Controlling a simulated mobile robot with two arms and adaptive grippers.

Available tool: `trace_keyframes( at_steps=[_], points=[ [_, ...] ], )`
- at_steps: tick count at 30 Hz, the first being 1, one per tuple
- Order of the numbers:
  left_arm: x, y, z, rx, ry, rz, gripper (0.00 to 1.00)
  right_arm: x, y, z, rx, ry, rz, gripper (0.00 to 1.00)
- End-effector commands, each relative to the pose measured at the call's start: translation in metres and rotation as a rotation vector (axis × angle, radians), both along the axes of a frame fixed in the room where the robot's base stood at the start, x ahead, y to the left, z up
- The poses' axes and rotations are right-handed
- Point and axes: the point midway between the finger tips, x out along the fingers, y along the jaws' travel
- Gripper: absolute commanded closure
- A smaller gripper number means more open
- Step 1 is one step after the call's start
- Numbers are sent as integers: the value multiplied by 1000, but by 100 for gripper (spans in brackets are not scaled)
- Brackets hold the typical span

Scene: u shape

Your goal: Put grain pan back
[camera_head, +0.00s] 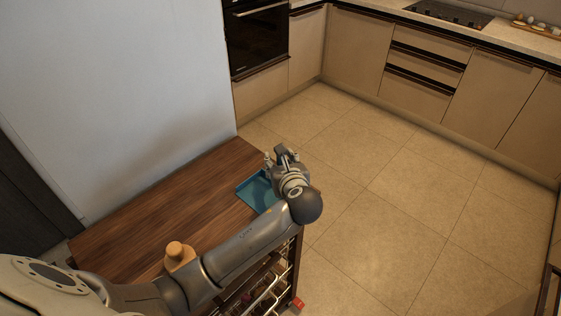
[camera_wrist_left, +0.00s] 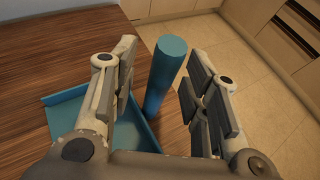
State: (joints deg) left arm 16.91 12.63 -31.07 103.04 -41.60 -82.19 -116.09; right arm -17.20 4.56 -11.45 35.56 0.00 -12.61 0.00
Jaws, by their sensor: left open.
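The grain pan is a blue dustpan-like tray (camera_head: 256,194) lying on the wooden table near its right end, partly hidden by my left arm. In the left wrist view its flat pan (camera_wrist_left: 128,132) lies at lower left and its thick round blue handle (camera_wrist_left: 164,72) stands up between my fingers. My left gripper (camera_head: 280,157) is over the pan in the head view. It is open, with one finger on each side of the handle (camera_wrist_left: 158,80), and a gap shows on the right side. My right gripper is not in view.
The wooden table (camera_head: 160,195) stands against a pale wall block. A wooden knob-like object (camera_head: 178,253) is beside my left forearm. A rack with bottles (camera_head: 262,290) is under the table's front. Tiled floor (camera_head: 400,195) is clear toward the cabinets, oven and cooktop (camera_head: 440,12).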

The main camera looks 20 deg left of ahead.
Motion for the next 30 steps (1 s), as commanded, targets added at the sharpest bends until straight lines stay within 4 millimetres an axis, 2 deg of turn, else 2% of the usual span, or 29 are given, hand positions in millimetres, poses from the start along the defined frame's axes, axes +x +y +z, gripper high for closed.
trace_keyframes(
  at_steps=[4,7,21,30],
  points=[
    [0,0,3,-1,-2,1,58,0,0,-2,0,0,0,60],
    [-8,-7,7,-1,-1,-3,58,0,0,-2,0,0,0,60],
    [-76,-58,43,-2,-2,-2,58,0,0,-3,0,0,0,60],
    [-89,-66,49,0,0,1,58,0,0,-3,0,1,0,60]
  ],
)
